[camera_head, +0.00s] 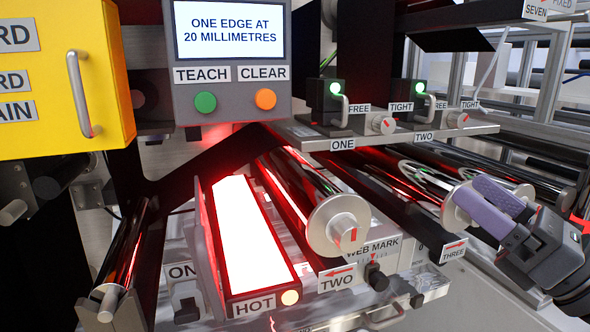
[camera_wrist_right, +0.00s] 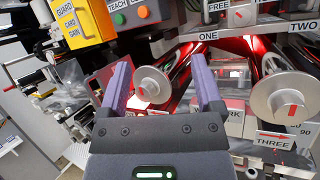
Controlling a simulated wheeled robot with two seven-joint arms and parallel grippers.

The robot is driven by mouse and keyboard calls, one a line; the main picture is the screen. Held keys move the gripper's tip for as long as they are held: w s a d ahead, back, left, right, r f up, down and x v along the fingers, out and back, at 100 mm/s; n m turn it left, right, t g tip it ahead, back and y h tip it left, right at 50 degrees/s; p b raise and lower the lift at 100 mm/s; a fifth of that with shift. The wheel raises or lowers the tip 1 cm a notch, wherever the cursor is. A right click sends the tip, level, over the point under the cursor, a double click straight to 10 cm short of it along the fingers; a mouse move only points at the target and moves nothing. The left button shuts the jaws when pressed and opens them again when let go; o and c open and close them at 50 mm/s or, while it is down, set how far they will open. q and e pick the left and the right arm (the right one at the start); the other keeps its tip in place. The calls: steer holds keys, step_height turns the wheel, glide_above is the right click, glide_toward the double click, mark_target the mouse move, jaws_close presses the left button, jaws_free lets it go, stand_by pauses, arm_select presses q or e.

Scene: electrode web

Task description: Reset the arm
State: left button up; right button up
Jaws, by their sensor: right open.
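My right gripper (camera_head: 468,190) comes in from the right in the head view, its two purple fingers in front of the end disc of the roller labelled THREE (camera_head: 452,214). In the right wrist view the fingers (camera_wrist_right: 160,70) stand apart with nothing held between them. The silver end disc (camera_wrist_right: 153,84) of roller two shows beyond the gap. The end disc of roller three (camera_wrist_right: 285,97) is right of the right finger. I cannot tell the exact distance from the fingers to roller three. My left gripper is in neither view.
A glowing panel labelled HOT (camera_head: 250,235) stands left of roller two's disc (camera_head: 338,225). A screen box (camera_head: 232,88) with green and orange buttons hangs above, beside a yellow guard (camera_head: 110,110). Two small clamps with green lights (camera_head: 335,88) sit on a shelf (camera_head: 310,137).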

steer(key=d+f+m+t+h, duration=0.2)
steer(key=f+m+h, duration=0.3)
steer(key=m, duration=0.5)
steer(key=w+d+f+m+t+h, duration=0.1)
steer(key=d+f+m+h, duration=0.2)
steer(key=m+h, duration=0.65)
steer(key=d+f+m+t+h, duration=0.2)
steer(key=f+m+h, duration=0.25)
steer(key=m, duration=0.75)
steer(key=s+f+m+g+h, duration=0.25)
steer(key=f+m+g, duration=0.55)
steer(key=f, duration=0.6)
steer(key=s+a+f+m+g+y, duration=0.1)
steer(key=s+a+f+g+y, duration=0.6)
steer(key=s+a+f+g, duration=0.45)
steer(key=s+d+f+b, duration=0.1)
steer(key=s+f+b, duration=0.25)
steer(key=f, duration=1.05)
steer(key=s+f+b, duration=0.2)
steer(key=f+b, duration=0.3)
steer(key=f, duration=0.9)
steer(key=s+d+f+g+b, duration=0.2)
steer(key=s+f+b, duration=0.3)
steer(key=s+f, duration=0.8)
step_height(320, 180, down, 3)
steer(key=shift+s+d+f, duration=0.15)
steer(key=shift+d+f, duration=0.05)
steer(key=shift+d, duration=0.25)
